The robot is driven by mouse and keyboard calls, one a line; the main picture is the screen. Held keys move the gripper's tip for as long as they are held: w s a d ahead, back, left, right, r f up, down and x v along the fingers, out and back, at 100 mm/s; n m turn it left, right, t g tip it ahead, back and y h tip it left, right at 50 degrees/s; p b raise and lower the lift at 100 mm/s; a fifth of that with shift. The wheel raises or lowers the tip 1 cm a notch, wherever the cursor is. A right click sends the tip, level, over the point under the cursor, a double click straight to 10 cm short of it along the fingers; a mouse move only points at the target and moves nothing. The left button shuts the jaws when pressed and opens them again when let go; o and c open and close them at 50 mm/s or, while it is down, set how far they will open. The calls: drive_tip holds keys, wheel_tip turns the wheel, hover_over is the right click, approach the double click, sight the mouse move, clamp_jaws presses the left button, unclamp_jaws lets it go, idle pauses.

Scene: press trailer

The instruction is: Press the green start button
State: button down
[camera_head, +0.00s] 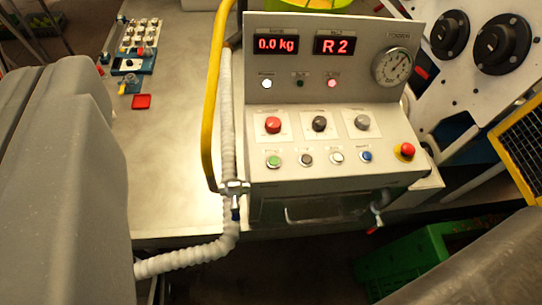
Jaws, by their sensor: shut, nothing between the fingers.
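The green start button (274,161) is a small round green cap at the left end of the lower row on the sloped front of a light grey control panel (300,186). It is in plain view and nothing touches it. A black, a white and a blue small button stand to its right in the same row. My gripper's fingertips do not show in this view.
Large grey shapes block the left edge and lower right corner. A yellow bar (211,110) and a white ribbed hose (227,130) run along the panel's left side. A yellow-based red mushroom button (407,149) is at the panel's right. A green crate (405,262) stands below.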

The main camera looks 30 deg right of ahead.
drive_tip(key=shift+w, duration=0.1)
drive_tip(key=m+g+h+p, duration=0.2)
drive_tip(key=m+g+p, duration=0.5)
drive_tip(key=m, duration=0.4)
hover_over(275, 165)
drive_tip(key=p, duration=0.1)
wheel_tip(275, 165, down, 35)
drive_tip(key=shift+r+t, duration=0.1)
drive_tip(key=shift+t, duration=0.2)
wheel_tip(275, 165, down, 9)
drive_tip(key=b, duration=0.6)
drive_tip(key=shift+r, duration=0.1)
drive_tip(key=shift+f+b, duration=0.35)
drive_tip(key=shift+b, duration=0.05)
